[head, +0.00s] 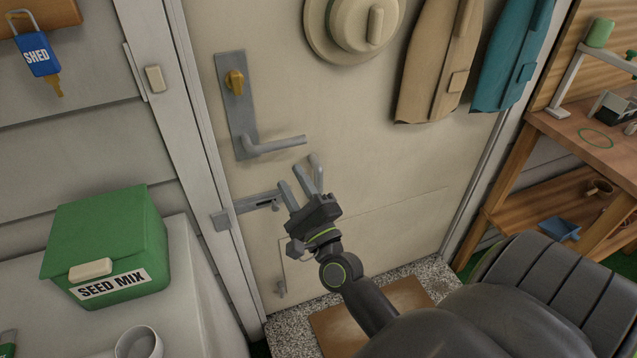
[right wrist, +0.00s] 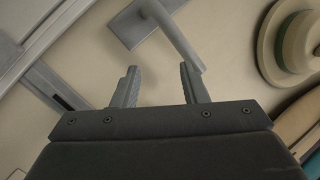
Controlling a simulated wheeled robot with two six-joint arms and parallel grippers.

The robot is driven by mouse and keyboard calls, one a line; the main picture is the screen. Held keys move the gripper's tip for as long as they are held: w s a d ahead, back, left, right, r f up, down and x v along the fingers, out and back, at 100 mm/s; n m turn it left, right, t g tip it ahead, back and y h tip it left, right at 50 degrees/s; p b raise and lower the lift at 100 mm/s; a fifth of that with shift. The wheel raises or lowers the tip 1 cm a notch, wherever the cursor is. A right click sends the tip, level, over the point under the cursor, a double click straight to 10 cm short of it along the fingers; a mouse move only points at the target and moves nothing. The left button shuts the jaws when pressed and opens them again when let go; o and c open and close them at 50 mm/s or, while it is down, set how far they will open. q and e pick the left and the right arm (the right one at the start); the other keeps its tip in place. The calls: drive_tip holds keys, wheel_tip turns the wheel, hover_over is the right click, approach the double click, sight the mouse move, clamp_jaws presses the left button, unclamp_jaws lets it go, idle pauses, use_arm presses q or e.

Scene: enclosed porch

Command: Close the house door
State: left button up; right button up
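The house door (head: 350,170) is a cream panel that looks flush with its white frame (head: 190,120) at the left. It carries a grey handle plate (head: 236,115) with a brass thumb-turn (head: 234,82) and a lever handle (head: 275,145) pointing right. Below is a grey sliding bolt (head: 257,203), with a keeper (head: 222,219) on the frame. My right gripper (head: 300,178) is open and empty, just below the lever and right of the bolt. In the right wrist view the lever (right wrist: 175,38) ends near the right fingertip; contact cannot be told. My left gripper is out of view.
A hat (head: 352,28) and two coats (head: 440,60) hang on the door. A green seed box (head: 108,245) and a cup (head: 139,343) stand on a white surface at left. A wooden bench (head: 590,150) stands at right. A doormat (head: 345,325) lies below.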

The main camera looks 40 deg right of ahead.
use_arm(q)
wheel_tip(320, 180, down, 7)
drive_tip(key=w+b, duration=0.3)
drive_tip(key=b, duration=0.5)
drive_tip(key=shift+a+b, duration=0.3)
drive_tip(key=shift+b, duration=0.1)
use_arm(e)
drive_tip(key=v, duration=1.1)
drive_tip(key=shift+s, duration=0.4)
drive_tip(key=shift+f, duration=0.2)
